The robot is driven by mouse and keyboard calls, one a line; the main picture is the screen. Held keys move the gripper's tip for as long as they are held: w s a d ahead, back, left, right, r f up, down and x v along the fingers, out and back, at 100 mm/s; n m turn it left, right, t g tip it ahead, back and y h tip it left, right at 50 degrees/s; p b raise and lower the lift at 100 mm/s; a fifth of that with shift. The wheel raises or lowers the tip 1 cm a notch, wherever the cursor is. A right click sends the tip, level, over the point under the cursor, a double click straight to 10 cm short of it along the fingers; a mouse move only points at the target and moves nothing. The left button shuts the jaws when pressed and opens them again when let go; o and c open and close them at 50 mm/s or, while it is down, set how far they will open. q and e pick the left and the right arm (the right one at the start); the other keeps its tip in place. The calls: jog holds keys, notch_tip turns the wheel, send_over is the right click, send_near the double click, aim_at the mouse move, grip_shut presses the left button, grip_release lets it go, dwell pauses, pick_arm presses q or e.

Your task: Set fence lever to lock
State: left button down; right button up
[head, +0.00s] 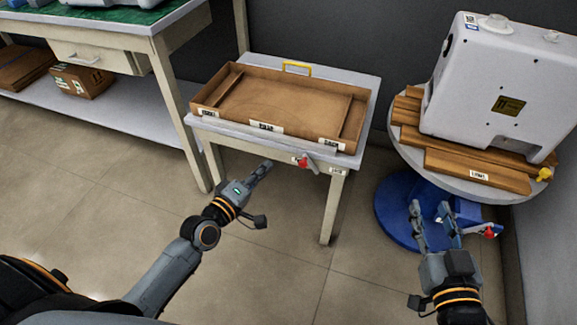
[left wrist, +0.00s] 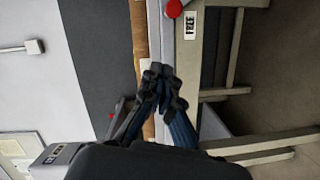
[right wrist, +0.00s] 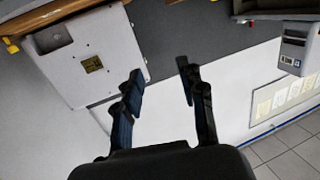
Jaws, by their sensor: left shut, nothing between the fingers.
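The fence lever (head: 304,161) is a small red-ended lever on the front edge of a small grey table. White labels flank it, and the right one (head: 336,171) is too small to read for certain. In the left wrist view a round red end (left wrist: 174,8) shows at the top edge, beside a label (left wrist: 190,24) that appears to read FREE. My left gripper (head: 268,164) is shut and empty, left of the lever and apart from it. It shows closed in the left wrist view (left wrist: 160,72). My right gripper (head: 428,204) is open and empty, low in front of the round table.
A round table (head: 416,146) on a blue base (head: 392,207) carries wooden boards and a white machine (head: 487,85). A bench (head: 110,28) stands left. Floor in front is clear.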

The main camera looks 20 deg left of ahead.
pick_arm(q)
jog(key=b+x, duration=0.1)
jog(key=x, duration=0.4)
jog(key=shift+w+d+f, duration=0.15)
jog(key=shift+w+d, duration=0.05)
jog(key=shift+s+d+f, duration=0.15)
jog(key=shift+d+f, duration=0.15)
jog(key=shift+d, duration=0.55)
jog(key=shift+s+d+f, duration=0.1)
jog(key=shift+d+f, duration=0.15)
jog(key=shift+d, duration=0.6)
pick_arm(e)
notch_tip(320, 180, up, 7)
jog(key=a+t+y, duration=0.1)
jog(key=t, duration=0.3)
jog(key=shift+s, duration=0.15)
